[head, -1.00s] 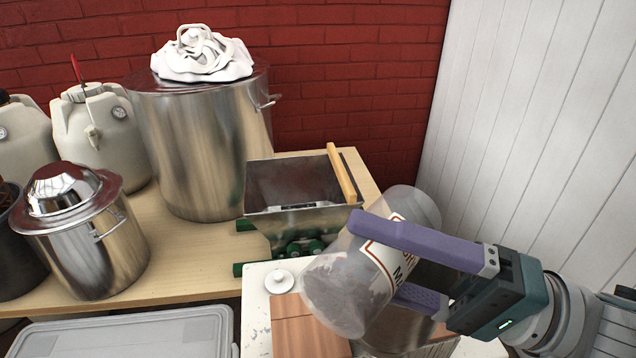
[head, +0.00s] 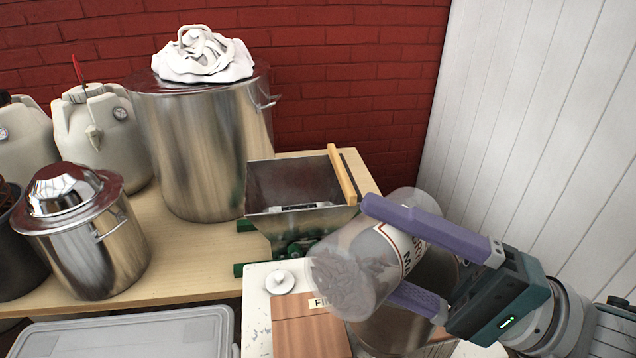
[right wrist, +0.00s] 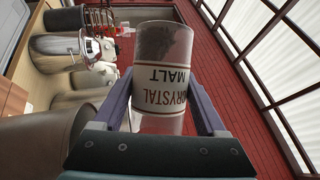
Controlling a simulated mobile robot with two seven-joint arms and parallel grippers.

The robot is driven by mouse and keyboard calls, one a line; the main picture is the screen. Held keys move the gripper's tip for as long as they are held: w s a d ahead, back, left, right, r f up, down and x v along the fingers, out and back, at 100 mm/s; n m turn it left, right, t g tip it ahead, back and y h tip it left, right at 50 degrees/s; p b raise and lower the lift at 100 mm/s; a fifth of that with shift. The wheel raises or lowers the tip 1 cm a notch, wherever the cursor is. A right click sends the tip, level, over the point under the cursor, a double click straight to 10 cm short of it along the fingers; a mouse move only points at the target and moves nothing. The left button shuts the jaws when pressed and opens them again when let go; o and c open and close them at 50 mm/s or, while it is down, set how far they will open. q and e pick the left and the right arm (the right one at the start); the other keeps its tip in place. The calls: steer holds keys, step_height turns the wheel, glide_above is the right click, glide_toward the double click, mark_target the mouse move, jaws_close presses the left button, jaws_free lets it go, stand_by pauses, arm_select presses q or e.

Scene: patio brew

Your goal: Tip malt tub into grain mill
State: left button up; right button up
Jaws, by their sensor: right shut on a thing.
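The malt tub (head: 352,276) is a clear cylinder with a white label, tilted on its side in the head view, with dark malt at its lower left end. My right gripper (head: 388,246) is shut on its middle. The right wrist view shows the label "Crystal Malt" (right wrist: 160,88) between the purple fingers. The grain mill (head: 300,222) is a metal hopper with green rollers below and a wooden bar on its right edge. It stands on the wooden table, left of and behind the tub. The tub is not over the hopper opening. My left gripper is not in view.
A large steel pot (head: 205,145) with white cloth on top stands left of the mill. A smaller lidded pot (head: 95,245) and cream jugs (head: 105,135) are further left. A wooden box (head: 305,330) and a metal vessel (head: 400,325) sit below the tub.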

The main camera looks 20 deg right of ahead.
steer(key=shift+w+d+f+m+t+b, duration=0.2)
steer(key=shift+m+t+b, duration=0.2)
steer(key=shift+m, duration=0.3)
steer(key=shift+d+r+m+t, duration=0.3)
steer(key=shift+m+t, duration=0.1)
steer(key=shift+m, duration=0.4)
steer(key=shift+w+d+r+m+t+h, duration=0.1)
steer(key=shift+d+r+m+t+h, duration=0.1)
steer(key=shift+m, duration=0.3)
steer(key=shift+w+d+r+m+t+h, duration=0.1)
steer(key=shift+m+t+h, duration=0.1)
steer(key=shift+m, duration=0.3)
stand_by(0.3)
steer(key=shift+d+r+m+t, duration=0.1)
steer(key=shift+m+t, duration=0.3)
stand_by(0.3)
